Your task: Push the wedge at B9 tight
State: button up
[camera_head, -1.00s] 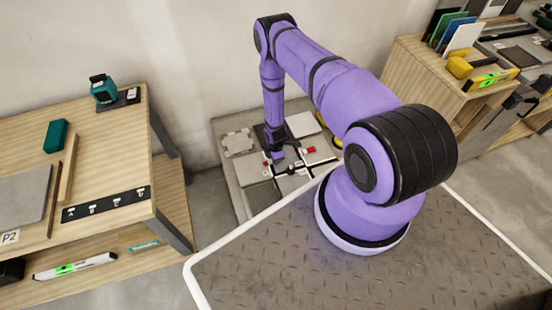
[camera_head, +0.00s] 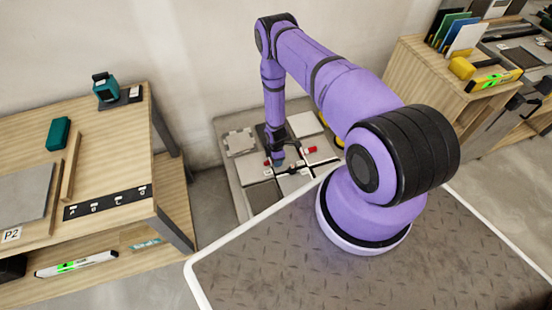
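My gripper (camera_head: 278,160) points down over the low tile platform (camera_head: 229,169) between the wall and my base. Its fingertips are small and dark here, so I cannot tell whether they are open or shut. Light and dark tiles lie below it, with black gaps between them. A small red wedge-like piece (camera_head: 310,149) sits on the tiles to the right of my gripper. Another bit of red shows beside the fingertips, partly hidden by them. I cannot read any label, so I cannot tell which piece is at B9.
A wooden bench (camera_head: 110,155) on the left holds a teal block (camera_head: 58,133), a teal device (camera_head: 105,87) and a black labelled strip (camera_head: 107,202). A wooden cabinet (camera_head: 420,75) with yellow tools stands at the right. Bare floor shows between the bench and the platform.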

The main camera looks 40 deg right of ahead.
notch_tip(320, 180, up, 11)
dwell(0.8)
jog(key=shift+f, duration=0.1)
jog(key=w+a+r+m+t, duration=0.15)
jog(key=w+r, duration=0.25)
jog(key=r, duration=1.2)
jog(key=w+r+m, duration=0.3)
jog(key=w+r, duration=0.1)
jog(key=r, duration=1.2)
jog(key=s+a+r+m+t+h, duration=0.1)
jog(key=s+a+r+m, duration=0.15)
jog(key=r, duration=0.85)
jog(key=s+a+r+m, duration=0.1)
jog(key=s+r, duration=0.3)
jog(key=r, duration=0.7)
jog(key=s+a+r+m+t, duration=0.1)
jog(key=s+a+r+m, duration=0.1)
jog(key=s+r, duration=0.3)
jog(key=s+a+r+m, duration=0.2)
jog(key=s+r, duration=0.4)
jog(key=s, duration=0.8)
jog(key=s+a+r+m+t+y, duration=0.1)
jog(key=s+a+r+m, duration=0.1)
jog(key=s+r, duration=0.4)
jog(key=s, duration=0.3)
jog(key=shift+s+m+t, duration=0.3)
jog(key=shift+m+t, duration=0.05)
jog(key=shift+m, duration=0.05)
